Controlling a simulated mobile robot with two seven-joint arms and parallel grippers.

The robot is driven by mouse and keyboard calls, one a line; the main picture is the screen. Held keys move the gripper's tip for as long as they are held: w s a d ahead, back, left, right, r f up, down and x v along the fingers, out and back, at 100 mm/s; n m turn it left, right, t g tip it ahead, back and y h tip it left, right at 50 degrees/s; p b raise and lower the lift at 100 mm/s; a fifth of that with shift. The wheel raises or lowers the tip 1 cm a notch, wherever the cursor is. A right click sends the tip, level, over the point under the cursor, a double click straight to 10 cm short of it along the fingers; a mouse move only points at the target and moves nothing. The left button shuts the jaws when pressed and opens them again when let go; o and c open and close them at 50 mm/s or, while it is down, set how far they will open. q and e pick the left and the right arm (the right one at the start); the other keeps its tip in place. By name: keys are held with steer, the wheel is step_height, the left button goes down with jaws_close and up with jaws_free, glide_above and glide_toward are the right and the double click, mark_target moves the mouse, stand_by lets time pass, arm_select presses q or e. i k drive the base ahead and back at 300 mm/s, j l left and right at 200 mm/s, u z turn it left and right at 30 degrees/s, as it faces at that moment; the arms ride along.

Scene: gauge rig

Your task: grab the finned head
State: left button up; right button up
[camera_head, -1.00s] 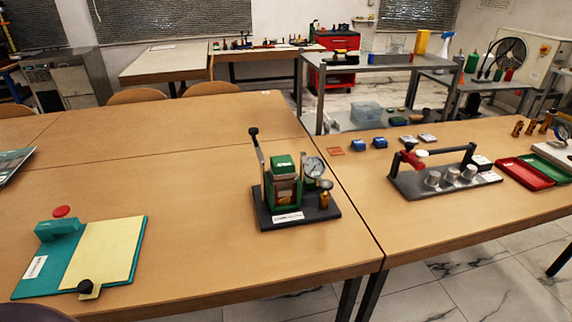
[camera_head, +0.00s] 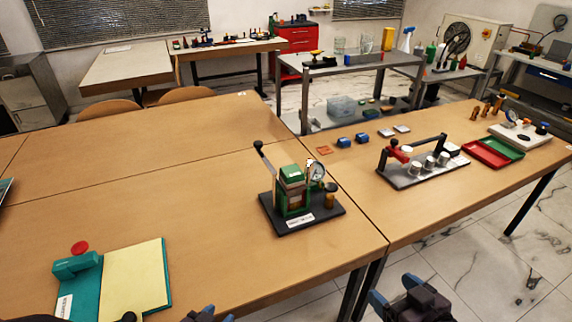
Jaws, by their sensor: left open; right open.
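I cannot make out for certain which thing is the finned head. Small brown upright fittings (camera_head: 486,108) stand at the far end of the right table, too small to show fins clearly. Beside them is a white base (camera_head: 522,137) with a gauge and a dark blue knob (camera_head: 542,128). A green press with a round gauge (camera_head: 293,192) stands on a black plate on the middle table. My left gripper (camera_head: 208,314) and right gripper (camera_head: 410,300) show at the bottom edge, partly cut off, open, and away from all these things.
A teal board with a yellow sheet (camera_head: 135,278) lies front left. The middle table (camera_head: 180,190) is largely bare.

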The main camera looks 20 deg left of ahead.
mark_target(291, 173)
steer(key=i+j, duration=0.55)
steer(key=j, duration=0.3)
steer(key=i+j, duration=0.3)
steer(key=j, duration=0.1)
